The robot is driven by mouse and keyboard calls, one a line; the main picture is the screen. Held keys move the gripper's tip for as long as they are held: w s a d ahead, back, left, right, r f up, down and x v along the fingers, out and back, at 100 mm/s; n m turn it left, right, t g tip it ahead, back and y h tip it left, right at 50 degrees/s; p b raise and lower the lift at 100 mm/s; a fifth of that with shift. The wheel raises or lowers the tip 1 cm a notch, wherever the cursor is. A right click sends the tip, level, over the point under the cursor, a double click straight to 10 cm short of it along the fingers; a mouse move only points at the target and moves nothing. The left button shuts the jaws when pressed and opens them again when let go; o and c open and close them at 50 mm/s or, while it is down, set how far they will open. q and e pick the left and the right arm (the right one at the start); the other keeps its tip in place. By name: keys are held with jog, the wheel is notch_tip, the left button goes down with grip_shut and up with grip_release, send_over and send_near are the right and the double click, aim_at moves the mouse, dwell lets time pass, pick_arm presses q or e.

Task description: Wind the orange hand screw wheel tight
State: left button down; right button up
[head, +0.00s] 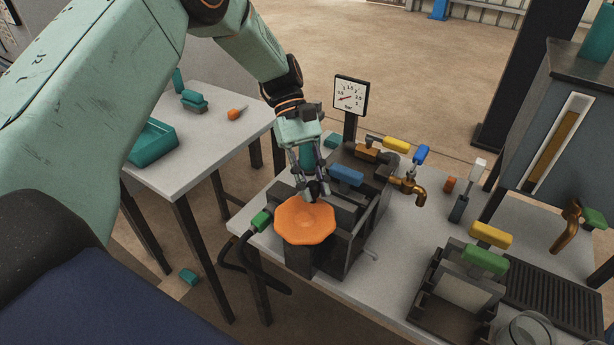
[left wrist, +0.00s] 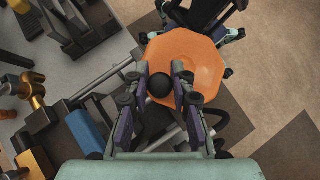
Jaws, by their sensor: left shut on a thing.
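The orange hand screw wheel (head: 305,221) is a flat, lobed disc on the dark press (head: 345,243) at the near left part of the bench. My left gripper (head: 313,190) reaches down to the wheel's far edge. In the left wrist view the wheel (left wrist: 195,62) lies beyond the fingers. There my left gripper (left wrist: 161,84) has its two fingers on either side of a dark round knob (left wrist: 160,85) at the wheel's edge, shut on it. In the head view the fingers hide most of the knob.
A pressure gauge (head: 350,96) stands behind the press. Brass taps with yellow and blue handles (head: 408,184) stand to its right. A green-ended hose (head: 261,221) sits left of the wheel. A side table (head: 215,150) holds a teal tray (head: 152,143) and an orange-handled tool (head: 237,112).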

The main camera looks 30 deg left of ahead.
aim_at(328, 213)
pick_arm(q)
jog(key=d+m+g+y+p, duration=0.1)
jog(key=m, duration=0.2)
jog(key=shift+d+g+y, duration=0.15)
jog(key=shift+g+y, duration=0.15)
jog(key=m+y, duration=0.1)
jog(key=d+m+g+y+p, duration=0.1)
jog(key=m, duration=0.1)
jog(key=shift+s+d, duration=0.15)
jog(key=shift+s, duration=0.05)
jog(key=m, duration=0.1)
jog(key=m+y, duration=0.1)
jog(key=m+y+p, duration=0.1)
jog(key=shift+s+d+g, duration=0.25)
jog(key=shift+d+g, duration=0.15)
jog(key=shift+s+d+m+y+p, duration=0.15)
jog(key=shift+s+m+y+p, duration=0.1)
jog(key=shift+m+y, duration=0.4)
jog(key=shift+s+d+m+y+p, duration=0.1)
jog(key=shift+d+m+y+p, duration=0.1)
jog(key=shift+m+y, duration=0.4)
jog(key=shift+f, duration=0.1)
jog(key=c, duration=1.1)
grip_release()
jog(key=shift+v, duration=3.75)
